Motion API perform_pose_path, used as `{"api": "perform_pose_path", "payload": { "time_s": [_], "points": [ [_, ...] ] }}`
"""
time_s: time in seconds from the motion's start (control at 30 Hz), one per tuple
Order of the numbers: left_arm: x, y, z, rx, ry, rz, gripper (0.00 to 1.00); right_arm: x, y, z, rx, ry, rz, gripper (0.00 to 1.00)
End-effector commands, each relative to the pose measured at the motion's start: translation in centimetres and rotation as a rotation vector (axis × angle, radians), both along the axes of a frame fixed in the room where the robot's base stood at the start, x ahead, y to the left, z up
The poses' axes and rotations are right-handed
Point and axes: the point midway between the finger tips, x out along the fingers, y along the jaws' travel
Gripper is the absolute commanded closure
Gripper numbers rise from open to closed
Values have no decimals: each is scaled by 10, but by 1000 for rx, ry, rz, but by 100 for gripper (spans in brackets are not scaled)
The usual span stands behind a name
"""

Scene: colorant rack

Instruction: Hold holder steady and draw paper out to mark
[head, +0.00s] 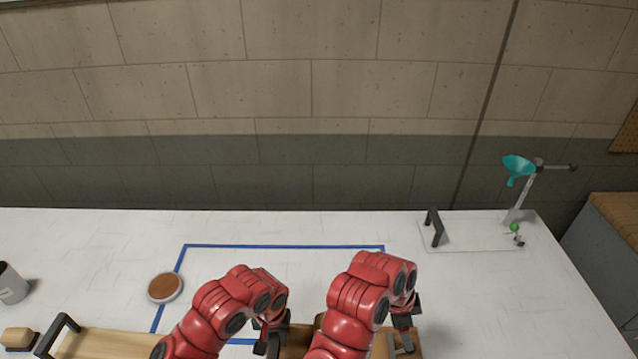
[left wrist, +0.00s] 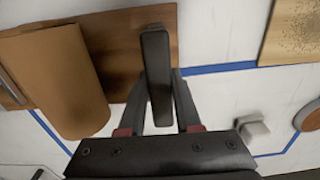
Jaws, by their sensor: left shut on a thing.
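The wooden paper holder (head: 295,343) lies at the front edge of the head view, mostly hidden behind my arms. In the left wrist view its wooden base (left wrist: 130,50) shows at the top left, with a brown paper roll (left wrist: 60,75) on it. My left gripper (head: 273,338) is at the holder's left end. In the left wrist view it is shut on a black upright bar (left wrist: 157,70) beside the base, apparently part of the holder. My right gripper (head: 404,322) is over the holder's right end, close to a grey metal piece (head: 402,345); its jaw gap is unclear.
A blue line (head: 285,246) outlines a rectangle on the white table. Left are a round brown-topped dish (head: 165,287), a wooden board with a black handle (head: 110,342), a beige block (head: 19,338) and a cup (head: 12,284). The table behind my arms is clear.

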Motion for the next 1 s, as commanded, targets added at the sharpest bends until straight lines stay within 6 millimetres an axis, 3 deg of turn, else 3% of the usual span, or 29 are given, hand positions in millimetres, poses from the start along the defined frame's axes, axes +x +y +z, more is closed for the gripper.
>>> {"api": "perform_pose_path", "payload": {
  "time_s": [0.3, 0.33, 0.5, 0.83, 1.0],
  "points": [
    [0, 0, 0, 0, 0, -1, 100, 0, 1, 4, 0, 1, 1, 26],
    [0, 0, 0, 0, 0, -1, 64, 0, 2, 4, 0, 1, 1, 26],
    [0, 0, 0, 0, 0, -1, 34, 0, 1, 4, 0, 1, 1, 26],
    [0, 0, 2, 0, 0, 0, 33, 0, 1, 5, 0, 1, 1, 26],
    [0, 0, 22, 1, -1, 0, 33, 0, 1, 20, 0, 1, 1, 26]
  ]
}}
